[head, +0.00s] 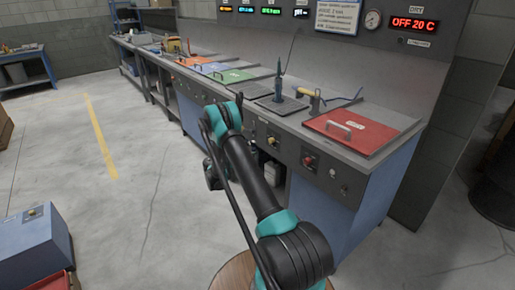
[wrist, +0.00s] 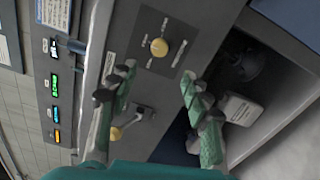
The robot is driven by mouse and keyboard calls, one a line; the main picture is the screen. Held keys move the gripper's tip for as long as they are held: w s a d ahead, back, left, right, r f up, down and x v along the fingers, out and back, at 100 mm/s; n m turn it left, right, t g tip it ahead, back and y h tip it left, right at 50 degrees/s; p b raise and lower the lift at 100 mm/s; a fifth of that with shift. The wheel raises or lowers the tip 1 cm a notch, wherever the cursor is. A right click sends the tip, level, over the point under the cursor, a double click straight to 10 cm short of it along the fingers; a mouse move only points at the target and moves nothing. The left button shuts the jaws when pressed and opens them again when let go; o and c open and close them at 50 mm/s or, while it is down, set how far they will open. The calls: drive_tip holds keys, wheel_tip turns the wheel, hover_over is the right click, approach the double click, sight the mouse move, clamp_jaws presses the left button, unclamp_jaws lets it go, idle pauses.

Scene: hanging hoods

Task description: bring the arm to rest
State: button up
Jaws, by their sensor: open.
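My arm (head: 255,185) rises from the bottom of the head view, bends at an elbow beside the bench front, and folds down on the far side. My gripper (wrist: 158,75) shows in the wrist view with its two green-padded fingers spread apart and nothing between them. It faces the bench front, where a dark panel carries a yellow knob (wrist: 158,47). In the head view the gripper is largely hidden by the arm, so its exact gap to the bench cannot be told.
A long bench with colored lids runs along the wall; the red lid (head: 352,131) is nearest. A white container (wrist: 243,108) sits in an opening under the bench. A blue box (head: 32,240) stands at lower left. The floor with the yellow line (head: 100,137) is clear.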

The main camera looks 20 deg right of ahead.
drive_tip(key=shift+s+a, duration=0.15)
drive_tip(key=shift+a, duration=0.15)
drive_tip(key=s+r+m+g+y, duration=0.1)
drive_tip(key=s+r+y, duration=0.3)
drive_tip(key=s+r, duration=0.4)
drive_tip(key=s+r+m+g+y, duration=0.1)
drive_tip(key=s+r+m+y, duration=0.1)
drive_tip(key=s+r+y, duration=0.6)
drive_tip(key=s+a+f+m+y, duration=0.1)
drive_tip(key=s+a, duration=0.3)
drive_tip(key=s, duration=0.6)
drive_tip(key=s+a+f+m+y, duration=0.1)
drive_tip(key=s+a, duration=0.3)
drive_tip(key=s, duration=0.7)
drive_tip(key=s+a+f+m+y, duration=0.1)
drive_tip(key=s+a, duration=0.4)
drive_tip(key=s, duration=0.5)
drive_tip(key=shift+s+f+y, duration=0.3)
drive_tip(key=shift+f+y, duration=0.4)
drive_tip(key=shift+y, duration=0.3)
drive_tip(key=shift+c, duration=0.2)
